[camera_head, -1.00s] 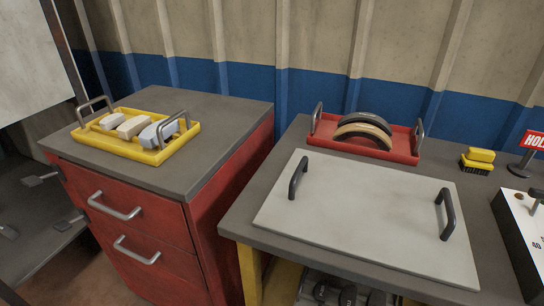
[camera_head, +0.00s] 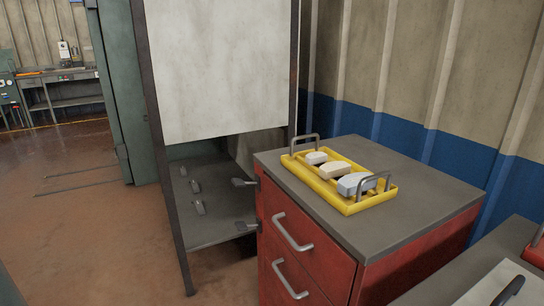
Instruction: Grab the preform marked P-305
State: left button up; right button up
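A yellow tray (camera_head: 349,208) with two grey handles sits on top of the red cabinet. Three block-shaped preforms lie in it in a row: a whitish one (camera_head: 316,158) at the far end, a beige one (camera_head: 335,171) in the middle and a pale blue-grey one (camera_head: 356,183) at the near end. No marking is legible on any of them, so I cannot tell which is P-305. Neither of my grippers shows in the head view.
The red cabinet (camera_head: 318,258) has a grey top (camera_head: 420,210), mostly clear around the tray. Left of it stands an open-fronted metal cabinet with a raised pale panel (camera_head: 218,70) and a dark shelf (camera_head: 205,218). Open floor (camera_head: 80,220) lies further left. A workbench (camera_head: 450,275) shows at bottom right.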

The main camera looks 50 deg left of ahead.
aim_at(315, 158)
jog(key=u, duration=1.3)
jog(key=j+u, duration=0.25)
jog(key=l, duration=0.1)
